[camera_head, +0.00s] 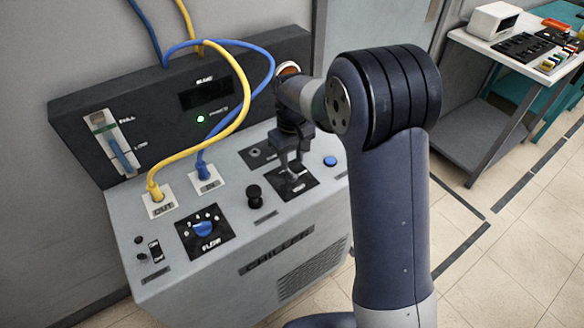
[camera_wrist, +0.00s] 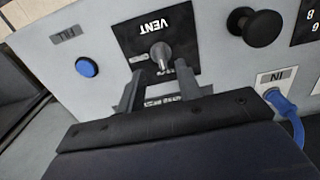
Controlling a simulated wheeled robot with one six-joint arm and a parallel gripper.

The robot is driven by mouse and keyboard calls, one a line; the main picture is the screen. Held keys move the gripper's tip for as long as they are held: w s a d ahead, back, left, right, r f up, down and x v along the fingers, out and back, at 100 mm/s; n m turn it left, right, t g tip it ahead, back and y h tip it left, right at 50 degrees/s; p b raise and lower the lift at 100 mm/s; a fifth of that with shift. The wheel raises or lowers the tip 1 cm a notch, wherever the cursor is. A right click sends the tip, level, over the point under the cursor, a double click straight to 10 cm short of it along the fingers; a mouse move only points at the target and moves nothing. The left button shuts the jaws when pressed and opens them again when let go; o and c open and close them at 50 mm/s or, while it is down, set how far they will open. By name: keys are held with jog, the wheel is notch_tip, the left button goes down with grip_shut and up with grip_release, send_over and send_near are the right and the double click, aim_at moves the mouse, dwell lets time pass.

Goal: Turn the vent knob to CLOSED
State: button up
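The vent knob (camera_wrist: 163,59) is a small grey lever on a black plate marked VENT (camera_wrist: 150,30), seen upside down in the wrist view. In the head view the black vent plate (camera_head: 300,187) lies on the chiller's top, right of the middle. My gripper (camera_wrist: 160,72) is open, with a finger on each side of the knob's line. The fingertips are close to the knob, but I cannot tell whether they touch it. The gripper in the head view (camera_head: 292,170) points down over the plate and partly hides the knob. The small position labels are not readable.
A black round knob (camera_head: 254,197) and a blue FLOW knob (camera_head: 204,229) stand left of the vent. A blue button (camera_head: 330,161) is to its right. Yellow (camera_head: 243,85) and blue (camera_head: 268,70) hoses arch up beside my arm. A bench (camera_head: 490,55) stands far right.

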aim_at(292, 174)
notch_tip(292, 174, up, 6)
jog(key=shift+f, duration=0.2)
notch_tip(292, 174, down, 11)
jog(key=shift+f+p, duration=0.1)
jog(key=shift+p, duration=0.25)
jog(key=shift+m, duration=0.3)
dwell(0.5)
